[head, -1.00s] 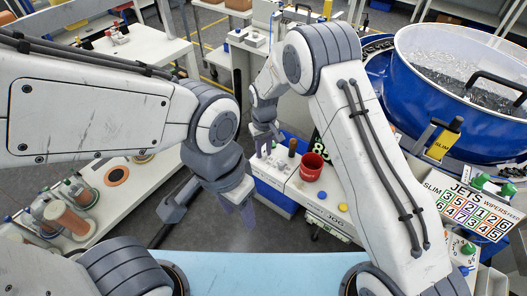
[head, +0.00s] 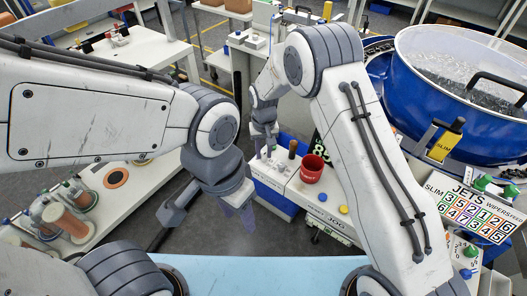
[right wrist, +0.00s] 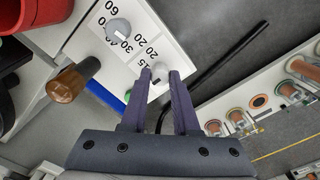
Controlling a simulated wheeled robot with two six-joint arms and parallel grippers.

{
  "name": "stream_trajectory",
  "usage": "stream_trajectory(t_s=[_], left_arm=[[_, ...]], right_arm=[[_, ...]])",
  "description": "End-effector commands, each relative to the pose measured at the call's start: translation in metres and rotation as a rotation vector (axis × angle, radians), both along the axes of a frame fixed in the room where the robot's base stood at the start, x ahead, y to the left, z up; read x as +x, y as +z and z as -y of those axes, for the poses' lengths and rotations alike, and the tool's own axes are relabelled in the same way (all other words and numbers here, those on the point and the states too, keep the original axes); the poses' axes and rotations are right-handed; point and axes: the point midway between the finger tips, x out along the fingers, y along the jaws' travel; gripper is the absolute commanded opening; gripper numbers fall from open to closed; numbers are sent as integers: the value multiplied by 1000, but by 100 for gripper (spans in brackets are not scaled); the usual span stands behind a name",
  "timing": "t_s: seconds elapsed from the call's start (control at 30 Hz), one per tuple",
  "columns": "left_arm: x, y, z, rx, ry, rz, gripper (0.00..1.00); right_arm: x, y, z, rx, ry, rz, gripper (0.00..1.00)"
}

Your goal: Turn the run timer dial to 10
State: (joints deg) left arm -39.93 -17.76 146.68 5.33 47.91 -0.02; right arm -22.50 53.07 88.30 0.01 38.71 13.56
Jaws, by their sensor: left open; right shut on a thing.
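In the right wrist view, a small grey dial knob (right wrist: 159,73) stands on a white panel (right wrist: 130,55) printed with numbers; 15 and 20 show near it. My right gripper (right wrist: 161,75) is shut on this knob, one finger on each side. The fingers hide part of its scale, and I cannot read its pointer setting. A second grey dial (right wrist: 117,30) with 30 and 60 beside it is up and left, untouched. In the head view my right gripper (head: 264,150) is at the far end of the white console (head: 295,187). My left gripper (head: 236,208) is open and empty over the floor.
A red cup (head: 312,168) and a brown handle (head: 292,148) stand on the console close to my right gripper. A blue bowl (head: 440,110) is at the right. A bench with copper spools (head: 66,222) is at the left.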

Motion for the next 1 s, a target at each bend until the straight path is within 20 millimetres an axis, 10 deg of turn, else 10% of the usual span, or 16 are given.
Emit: stream_trajectory(t_s=[0.03, 0.07, 0.13, 0.57, 1.0], left_arm=[[0, 0, 0, 0, 0, 0, 50], [0, 0, 0, 0, 0, 0, 50], [0, 0, 0, 0, 0, 0, 50], [0, -3, 0, 0, 0, 0, 50], [0, -20, 0, 0, 0, 0, 50]], right_arm=[[2, 2, 0, 2, 0, 7, 0], [2, 2, 0, 2, 0, 7, 33], [2, 2, 0, 2, 0, 6, 59], [2, 8, 0, 2, 1, 5, 59], [2, 88, 0, 2, 1, 7, 59]])
